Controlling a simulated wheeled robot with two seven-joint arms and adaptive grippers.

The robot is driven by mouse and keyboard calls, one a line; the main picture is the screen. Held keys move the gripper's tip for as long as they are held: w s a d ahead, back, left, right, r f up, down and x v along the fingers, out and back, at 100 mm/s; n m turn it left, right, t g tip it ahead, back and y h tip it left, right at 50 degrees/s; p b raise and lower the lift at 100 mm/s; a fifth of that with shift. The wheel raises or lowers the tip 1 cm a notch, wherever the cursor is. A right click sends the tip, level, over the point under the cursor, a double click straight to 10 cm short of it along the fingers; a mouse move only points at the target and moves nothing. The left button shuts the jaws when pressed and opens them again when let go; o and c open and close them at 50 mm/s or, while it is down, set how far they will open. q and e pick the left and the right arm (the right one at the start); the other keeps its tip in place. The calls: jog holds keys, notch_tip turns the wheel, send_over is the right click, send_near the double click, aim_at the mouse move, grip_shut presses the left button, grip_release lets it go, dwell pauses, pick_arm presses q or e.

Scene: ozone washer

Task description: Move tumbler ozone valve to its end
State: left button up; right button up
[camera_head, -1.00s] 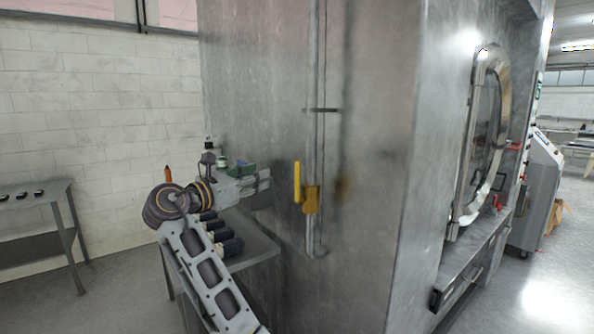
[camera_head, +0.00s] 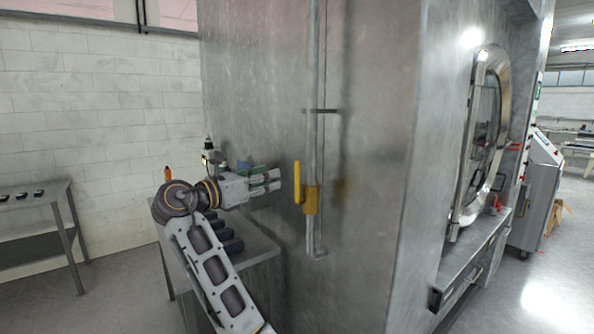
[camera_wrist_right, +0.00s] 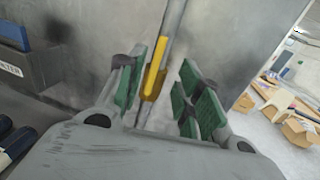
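The tumbler ozone valve is a yellow lever (camera_head: 297,182) on a yellow valve body (camera_head: 311,199), set in a vertical pipe on the machine's grey side wall. The lever points upward, along the pipe. My right gripper (camera_head: 275,181) is just left of the lever, level with it, its fingers pointing right. In the right wrist view the green-padded fingers are spread apart and empty, and the yellow lever (camera_wrist_right: 153,82) shows in the gap ahead of them. I see no contact with the lever. My left gripper is not in view.
The vertical pipe (camera_head: 313,70) has a bracket (camera_head: 320,110) above the valve. A small grey table (camera_head: 255,250) with dark items stands below my right arm. Another table (camera_head: 60,203) is at the left. A round machine door (camera_head: 482,140) is at the right.

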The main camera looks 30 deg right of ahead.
jog(key=p+x, duration=0.1)
jog(key=x, duration=1.1)
jog(key=shift+d, duration=0.2)
grip_shut()
